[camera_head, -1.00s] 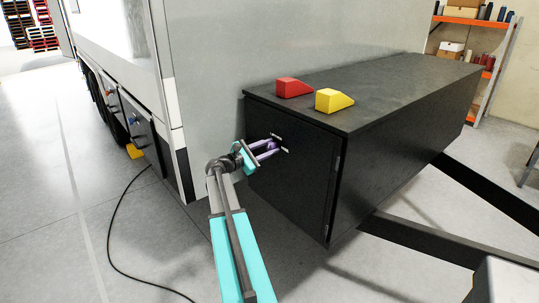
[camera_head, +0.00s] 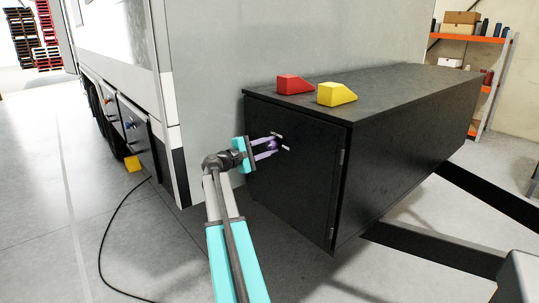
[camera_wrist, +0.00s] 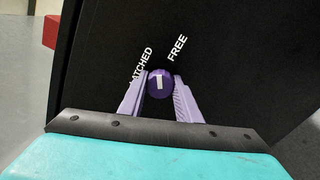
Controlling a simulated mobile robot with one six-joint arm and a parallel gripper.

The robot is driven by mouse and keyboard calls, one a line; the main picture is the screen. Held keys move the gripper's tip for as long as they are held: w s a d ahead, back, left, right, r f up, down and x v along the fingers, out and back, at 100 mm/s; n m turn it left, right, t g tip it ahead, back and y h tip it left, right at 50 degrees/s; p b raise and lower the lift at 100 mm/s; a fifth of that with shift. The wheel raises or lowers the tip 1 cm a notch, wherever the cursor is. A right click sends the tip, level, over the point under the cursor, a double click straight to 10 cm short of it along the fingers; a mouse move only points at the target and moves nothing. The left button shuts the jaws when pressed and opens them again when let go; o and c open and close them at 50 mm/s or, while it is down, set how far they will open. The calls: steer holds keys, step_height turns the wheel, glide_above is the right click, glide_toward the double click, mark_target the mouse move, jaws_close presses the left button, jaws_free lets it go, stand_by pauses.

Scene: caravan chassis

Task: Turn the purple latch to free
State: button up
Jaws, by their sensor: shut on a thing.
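The purple latch (camera_wrist: 160,84) is a round knob with a white mark, on the black front door of the box. It also shows small and dark in the head view (camera_head: 272,145). My gripper (camera_wrist: 159,79) is shut on the latch, with one pale purple finger on each side of it. The white label FREE (camera_wrist: 177,48) is at the latch's upper right. The LATCHED label (camera_wrist: 143,62) is at its upper left, its first letters partly hidden by the left finger. The white mark points roughly up, between the two labels.
The black box (camera_head: 420,95) has a red wedge (camera_head: 294,85) and a yellow wedge (camera_head: 335,94) on top. The grey caravan wall (camera_head: 215,100) rises behind and left of it. A dark chassis beam (camera_head: 430,248) runs at the right. A cable (camera_head: 103,235) lies on the floor at the left.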

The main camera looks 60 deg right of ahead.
steer(key=m+b, duration=0.4)
steer(key=b, duration=0.1)
steer(key=shift+f, duration=0.35)
steer(key=m+b, duration=0.2)
steer(key=b, duration=0.1)
steer(key=shift+r+m, duration=0.2)
steer(key=shift+m, duration=0.1)
steer(key=shift+r, duration=0.1)
steer(key=o, duration=1.1)
steer(key=shift+c, duration=0.2)
steer(key=v, duration=1.3)
steer(key=shift+a, duration=0.35)
